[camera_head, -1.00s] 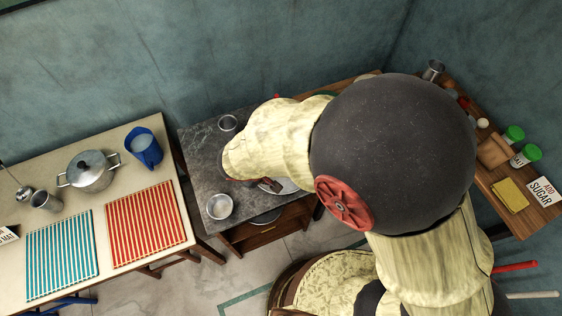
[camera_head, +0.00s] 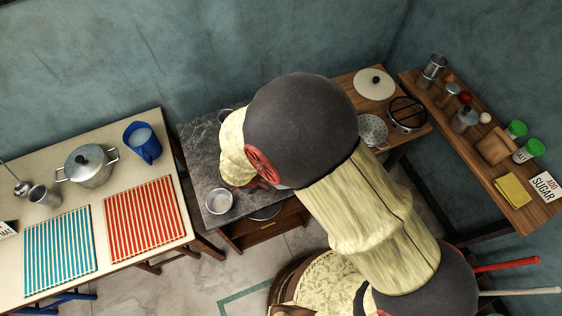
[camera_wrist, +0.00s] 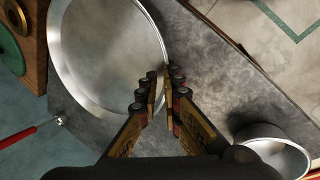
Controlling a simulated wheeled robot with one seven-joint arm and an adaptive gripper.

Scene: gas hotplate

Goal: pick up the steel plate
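The steel plate (camera_wrist: 100,50) is a wide, shallow round disc with a bright rim, at the upper left of the wrist view. My gripper (camera_wrist: 162,85) is at the plate's right rim, its two fingers close together with a narrow gap. The rim runs to the fingertips. I cannot tell whether the fingers press on it or only stand around it. In the head view my arm hides the plate and most of the gripper.
The grey stone counter (camera_head: 202,155) carries a small metal bowl (camera_head: 219,201), which also shows near the gripper in the wrist view (camera_wrist: 275,150). A red-handled tool (camera_wrist: 30,132) lies left of the plate. A side table to the right holds a pan (camera_head: 408,115) and a white lid (camera_head: 374,84).

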